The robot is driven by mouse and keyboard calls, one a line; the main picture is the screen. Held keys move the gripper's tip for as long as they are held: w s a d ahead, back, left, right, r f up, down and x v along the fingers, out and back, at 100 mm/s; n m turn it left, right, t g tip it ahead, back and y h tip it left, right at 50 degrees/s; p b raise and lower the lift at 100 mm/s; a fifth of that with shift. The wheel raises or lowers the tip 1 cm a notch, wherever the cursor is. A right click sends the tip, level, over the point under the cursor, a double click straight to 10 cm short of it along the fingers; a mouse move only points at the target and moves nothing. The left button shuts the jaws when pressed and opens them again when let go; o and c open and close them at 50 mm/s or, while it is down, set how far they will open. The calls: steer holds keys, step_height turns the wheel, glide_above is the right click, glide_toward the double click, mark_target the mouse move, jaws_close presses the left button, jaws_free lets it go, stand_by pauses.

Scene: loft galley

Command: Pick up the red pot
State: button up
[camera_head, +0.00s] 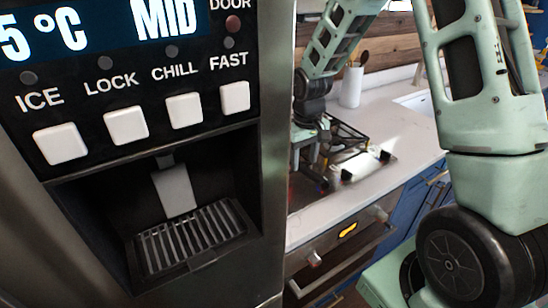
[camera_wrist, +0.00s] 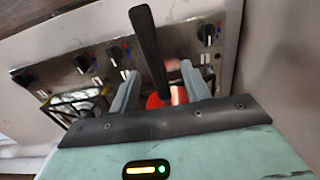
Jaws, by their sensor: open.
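The red pot (camera_wrist: 179,95) shows in the wrist view as a small red patch between my fingers. A long dark handle (camera_wrist: 148,45) rises in front of it and seems to belong to it. Most of the pot is hidden by my gripper's body and the handle. My gripper (camera_wrist: 160,68) is open, with one grey finger on each side of the handle and red patch. I cannot tell whether either finger touches them. In the head view my gripper (camera_head: 312,155) is low over the cooktop, partly behind the fridge edge, and the pot is not clear.
A steel cooktop (camera_head: 372,164) with black knobs and grates is set in the white counter (camera_head: 415,125). A fridge dispenser panel (camera_head: 150,120) fills the left. A white utensil holder (camera_head: 351,86) stands behind. An oven front (camera_head: 340,245) and blue cabinets are below.

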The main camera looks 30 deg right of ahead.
mark_target(306, 169)
steer(key=shift+s+d+f+p, duration=0.15)
steer(key=shift+f+p, duration=0.45)
steer(key=shift+f, duration=0.6)
steer(key=shift+s+d+f+p, duration=0.15)
steer(key=shift+f+p, duration=0.45)
steer(key=shift+f, duration=1.25)
steer(key=shift+w, duration=0.15)
jaws_close()
